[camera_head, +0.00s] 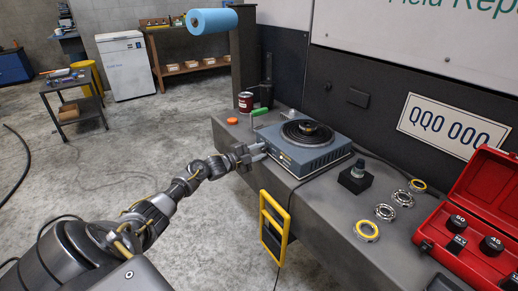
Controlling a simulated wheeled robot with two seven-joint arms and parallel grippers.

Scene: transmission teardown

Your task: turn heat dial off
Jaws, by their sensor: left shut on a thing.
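A blue-grey hot plate (305,158) with dark round coils on top sits on the grey bench. A ring-shaped metal part (309,128) rests in the middle of the coils. My left gripper (260,151) reaches in from the left to the near left side of the hot plate. Its fingers are shut at the heat dial's place on that face, and the dial itself is hidden by them. Small yellowish marks show on the same face, right of the fingers. My right gripper is not in view.
On the bench (330,230) are bearing rings (385,212), a black block with a metal part (356,178) and an open red socket case (465,240). A yellow-framed device (274,225) hangs at the front.

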